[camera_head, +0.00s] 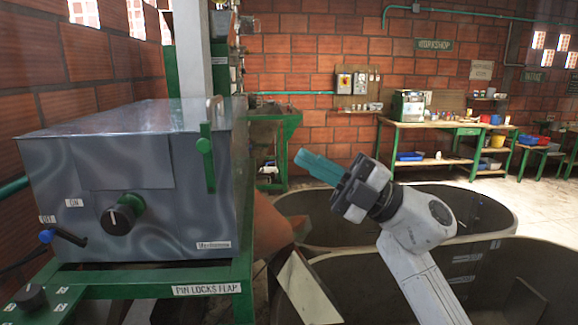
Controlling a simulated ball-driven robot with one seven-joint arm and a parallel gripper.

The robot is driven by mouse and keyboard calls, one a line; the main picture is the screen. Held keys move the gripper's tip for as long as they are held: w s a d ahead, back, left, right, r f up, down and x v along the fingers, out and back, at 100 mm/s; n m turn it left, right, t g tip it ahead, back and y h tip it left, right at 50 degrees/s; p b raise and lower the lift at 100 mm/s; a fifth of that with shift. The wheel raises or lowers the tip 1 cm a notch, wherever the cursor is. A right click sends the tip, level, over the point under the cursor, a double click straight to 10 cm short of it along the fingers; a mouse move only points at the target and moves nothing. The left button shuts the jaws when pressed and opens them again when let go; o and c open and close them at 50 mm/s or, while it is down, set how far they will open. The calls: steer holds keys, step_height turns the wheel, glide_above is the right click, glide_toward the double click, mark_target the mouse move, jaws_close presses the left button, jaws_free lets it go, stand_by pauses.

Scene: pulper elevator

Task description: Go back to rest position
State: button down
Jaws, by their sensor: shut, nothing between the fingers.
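My gripper (318,166) is in the middle of the head view, at the end of my white and grey arm. Its teal fingers are shut with nothing between them and point up and to the left. It is in the air, apart from the grey metal machine box (140,185) on the left. The box front has a black and green knob (122,214) by an "ON" label, a blue-tipped lever (62,236) and a green upright handle (206,158).
The box rests on a green frame (215,278) labelled "PIN LOCKS FLAP". Large dark tubs (480,205) stand behind and below my arm. A green workbench (440,124) stands by the brick wall (300,60). Open floor (540,205) shows at the right.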

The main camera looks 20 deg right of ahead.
steer(key=shift+s+d, duration=0.2)
steer(key=shift+d, duration=0.15)
stand_by(0.3)
